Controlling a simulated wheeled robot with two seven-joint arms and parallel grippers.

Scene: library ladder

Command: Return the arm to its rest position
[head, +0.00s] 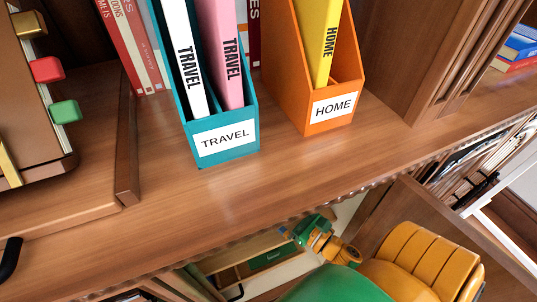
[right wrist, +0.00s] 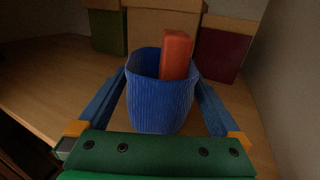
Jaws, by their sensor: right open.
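My right gripper (right wrist: 160,84) shows in the right wrist view with its two blue fingers apart. A blue ribbed cup (right wrist: 160,106) stands upright between the fingers on a wooden surface. An orange-red block (right wrist: 176,56) sticks up out of the cup. I cannot tell whether either finger touches the cup. In the head view, a green and orange arm of mine (head: 340,254) shows at the bottom, below the shelf's front edge. The cup is not visible there. My left gripper is in neither view.
A teal TRAVEL holder (head: 222,141) and an orange HOME holder (head: 314,124) with books stand on the wooden shelf (head: 270,190). A brown case with coloured knobs (head: 48,70) stands at left. Boxes (right wrist: 225,50) stand behind the cup. The shelf front is bare.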

